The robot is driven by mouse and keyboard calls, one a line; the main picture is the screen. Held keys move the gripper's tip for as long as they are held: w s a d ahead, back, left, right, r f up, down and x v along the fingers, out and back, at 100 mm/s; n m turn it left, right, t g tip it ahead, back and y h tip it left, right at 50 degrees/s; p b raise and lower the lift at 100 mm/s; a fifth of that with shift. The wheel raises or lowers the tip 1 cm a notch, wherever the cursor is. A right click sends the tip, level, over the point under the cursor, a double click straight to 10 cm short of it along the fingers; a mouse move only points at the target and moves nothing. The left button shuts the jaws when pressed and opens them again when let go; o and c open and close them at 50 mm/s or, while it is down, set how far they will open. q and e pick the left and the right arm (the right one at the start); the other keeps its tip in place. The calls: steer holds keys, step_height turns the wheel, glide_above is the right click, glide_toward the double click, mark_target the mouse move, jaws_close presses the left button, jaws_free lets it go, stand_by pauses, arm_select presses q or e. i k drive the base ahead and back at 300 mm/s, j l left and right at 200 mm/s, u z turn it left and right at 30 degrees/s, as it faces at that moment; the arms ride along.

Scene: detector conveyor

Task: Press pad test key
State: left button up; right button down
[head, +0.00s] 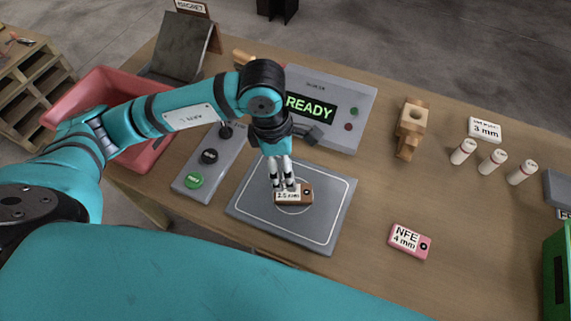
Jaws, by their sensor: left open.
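A grey key panel (185,192) lies left of the pad, with a green key (194,180), a black key (209,157) and a dark knob or key (226,130) close to my arm. The key labels are too small to read. The grey pad (262,222) with a white outline lies on the table. A brown block with a white "2.5 mm" label (293,195) sits on its middle. My left gripper (285,187) points down, open, right at the block's back edge; I cannot tell whether it touches. A grey display unit (365,100) behind the pad reads "READY".
A pink "NFE 4 mm" block (410,241) lies right of the pad. A wooden stand (411,128), a "3 mm" card (485,130) and three white cylinders (492,161) stand further right. A pink bin (98,85) is at left, a green container (556,270) at right.

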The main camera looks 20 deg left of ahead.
mark_target(194, 180)
steer(key=u, duration=1.3)
